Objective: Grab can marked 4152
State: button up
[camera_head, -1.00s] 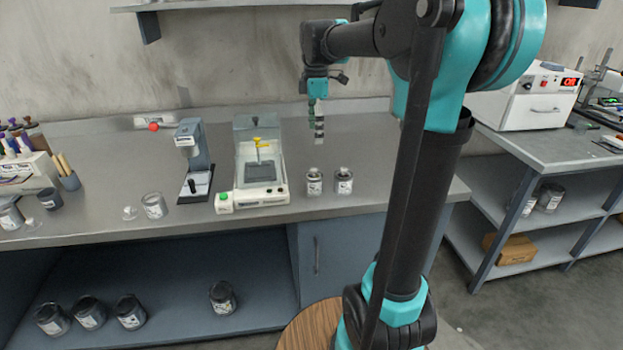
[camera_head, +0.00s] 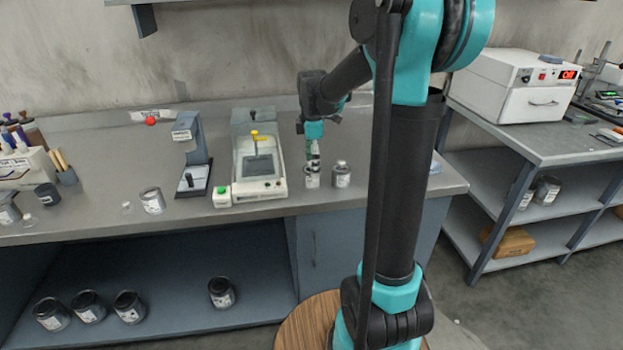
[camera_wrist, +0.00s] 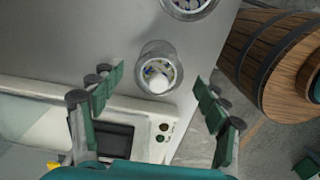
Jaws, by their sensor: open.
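Two small grey cans with pale labels stand upright near the bench's front edge, the left can (camera_head: 312,181) and the right can (camera_head: 341,176). The numbers on their labels are too small to read, so I cannot tell which is 4152. My gripper (camera_head: 314,156) points down just over the left can, partly covering its top. In the wrist view, the open fingers of my gripper (camera_wrist: 158,88) frame one can (camera_wrist: 160,70) a little ahead of and between the tips, with nothing held. The other can (camera_wrist: 190,5) is cut off at the top edge.
A glass-fronted balance-like device (camera_head: 260,185) stands just left of the cans. More cans stand on the bench's left (camera_head: 152,200) and on the lower shelf (camera_head: 222,292). A wooden barrel (camera_wrist: 265,60) is beside the bench. The bench top behind the cans is fairly clear.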

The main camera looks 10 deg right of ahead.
aim_at(310, 184)
jog(key=shift+f, duration=1.8)
jog(key=c, duration=1.5)
jog(key=shift+r, duration=0.15)
